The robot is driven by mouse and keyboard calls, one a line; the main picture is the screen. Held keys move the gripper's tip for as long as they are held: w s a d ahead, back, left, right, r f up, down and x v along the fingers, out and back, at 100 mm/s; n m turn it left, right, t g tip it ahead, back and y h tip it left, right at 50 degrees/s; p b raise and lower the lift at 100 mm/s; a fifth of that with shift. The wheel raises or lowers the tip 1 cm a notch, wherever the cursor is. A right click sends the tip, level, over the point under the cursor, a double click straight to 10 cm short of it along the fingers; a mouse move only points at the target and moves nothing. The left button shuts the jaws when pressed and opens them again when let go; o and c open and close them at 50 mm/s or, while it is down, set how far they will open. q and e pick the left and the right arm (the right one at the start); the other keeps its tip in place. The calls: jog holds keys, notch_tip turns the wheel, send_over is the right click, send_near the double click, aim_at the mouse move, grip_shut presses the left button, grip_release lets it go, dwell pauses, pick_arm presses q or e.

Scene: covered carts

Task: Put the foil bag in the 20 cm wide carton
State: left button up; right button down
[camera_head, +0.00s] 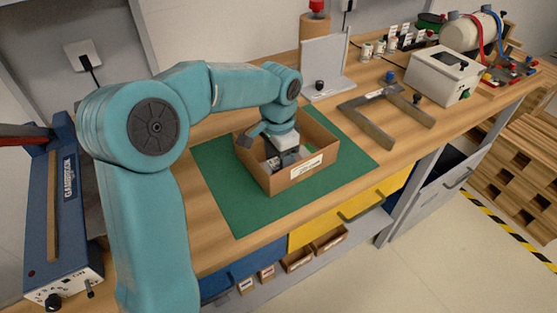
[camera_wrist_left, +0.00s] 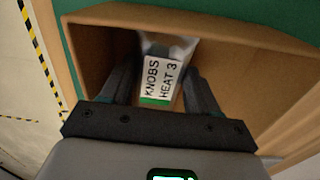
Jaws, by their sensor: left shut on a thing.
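The carton (camera_head: 318,163) is an open brown cardboard box with a white label on its front, standing on a green mat. My left gripper (camera_head: 283,160) reaches down into it from above. In the left wrist view, the gripper (camera_wrist_left: 158,85) is shut on the foil bag (camera_wrist_left: 160,74), a clear and silvery pouch with a white label reading KNOBS HEAT 3 and a green strip. The bag is within the carton walls (camera_wrist_left: 92,42). Its lower end is hidden, so I cannot tell whether it touches the floor. My right gripper is not in view.
The green mat (camera_head: 226,198) has free room around the carton. A grey angled frame (camera_head: 372,122) and an upright grey plate (camera_head: 325,68) stand to the right and behind. A blue sealer (camera_head: 66,215) is at the left. A white box (camera_head: 443,75) stands farther right.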

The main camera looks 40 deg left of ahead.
pick_arm(q)
jog(key=shift+d, duration=0.1)
jog(key=shift+f, duration=0.15)
jog(key=o, duration=0.8)
jog(key=shift+r, duration=0.35)
notch_tip(320, 180, up, 12)
jog(key=shift+f+p, duration=0.15)
jog(key=shift+p, duration=0.9)
